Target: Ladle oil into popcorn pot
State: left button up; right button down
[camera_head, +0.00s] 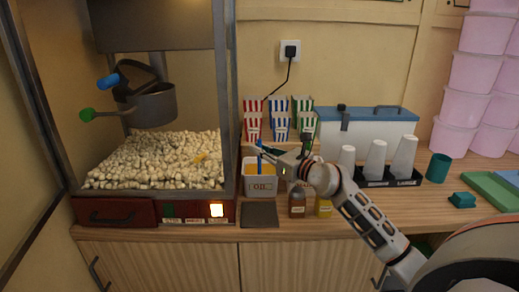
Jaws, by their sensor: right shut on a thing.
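The popcorn pot (151,106) is a grey kettle hanging inside the popcorn machine at the left, with its lid tilted up. It has a blue knob and a green-ended handle at its left side. The white oil container (261,187), labelled OIL, stands on the counter with yellow oil inside. My right gripper (264,152) is over the oil container, shut on the ladle (260,146), whose blue handle shows upright. The ladle's lower end is hidden in or behind the container. My left gripper is not in view.
The popcorn machine's frame post (230,100) stands between the oil and the pot. Popcorn (150,158) heaps below the pot. A dark mat (260,215) lies before the oil; a brown bottle (297,204) stands right of it. Striped boxes (279,118) stand behind.

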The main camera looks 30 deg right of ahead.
jog(key=shift+f, duration=0.15)
jog(key=c, duration=2)
grip_release()
jog(key=shift+c, duration=0.2)
jog(key=v, duration=1.2)
